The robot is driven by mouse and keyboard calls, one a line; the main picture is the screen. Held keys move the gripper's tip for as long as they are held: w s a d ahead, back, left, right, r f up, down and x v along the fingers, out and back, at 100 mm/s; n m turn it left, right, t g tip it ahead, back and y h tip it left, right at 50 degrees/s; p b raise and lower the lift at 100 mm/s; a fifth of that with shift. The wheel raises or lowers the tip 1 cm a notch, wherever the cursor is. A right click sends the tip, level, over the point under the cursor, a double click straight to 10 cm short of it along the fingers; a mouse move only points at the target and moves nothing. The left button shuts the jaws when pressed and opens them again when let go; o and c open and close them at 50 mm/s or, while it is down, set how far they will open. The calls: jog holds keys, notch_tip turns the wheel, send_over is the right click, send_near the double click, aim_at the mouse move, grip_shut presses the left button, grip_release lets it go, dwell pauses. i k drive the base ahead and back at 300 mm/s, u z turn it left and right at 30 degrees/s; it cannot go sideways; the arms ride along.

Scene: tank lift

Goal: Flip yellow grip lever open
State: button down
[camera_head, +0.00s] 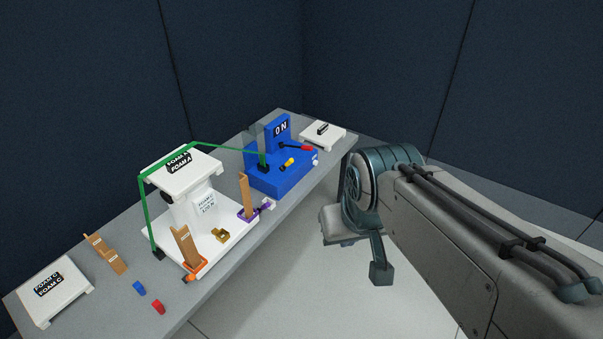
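A short lever with a yellow grip (287,162) sits on the top of a blue unit (282,182) on the bench. Its black shaft runs down and left from the grip. My gripper (381,270) hangs in front of the bench, to the right of and lower in the picture than the lever, well apart from it. One finger points down; the other is not clear, so its opening cannot be told. Nothing shows in it.
A red-gripped lever (307,148) lies close behind the yellow one. A sign reading "0N" (281,130) rises behind both. A green frame (225,147) reaches from the blue unit over a white foam-labelled stand (183,165). Loose parts and white trays lie on the grey bench (115,289).

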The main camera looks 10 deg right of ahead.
aim_at(291, 160)
jog(key=u, duration=0.25)
jog(key=i, duration=1.35)
jog(key=z, duration=0.55)
